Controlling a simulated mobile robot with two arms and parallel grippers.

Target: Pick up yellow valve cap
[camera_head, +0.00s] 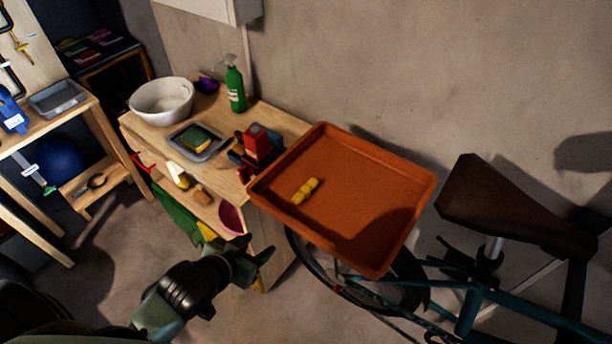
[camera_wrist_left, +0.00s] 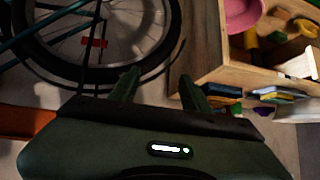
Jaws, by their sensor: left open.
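The yellow valve cap (camera_head: 304,190) shows as a small lumpy yellow piece, or a few touching pieces, on the floor of an orange tray (camera_head: 350,235). It lies in the left half of the tray. My left gripper (camera_head: 258,252) is open and empty, in front of and to the left of the tray, apart from it. In the left wrist view the two fingers (camera_wrist_left: 160,85) stand apart with nothing between them. The valve cap does not show there; only part of the orange tray (camera_wrist_left: 22,122) appears at the left edge. My right gripper is not in view.
A wooden workbench (camera_head: 285,125) stands left of the tray, with a red vise (camera_head: 262,142), a white bowl (camera_head: 162,100) and a green spray bottle (camera_head: 235,88). A bicycle with a brown saddle (camera_head: 515,205) is at the right; its wheel (camera_wrist_left: 95,45) passes below the tray.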

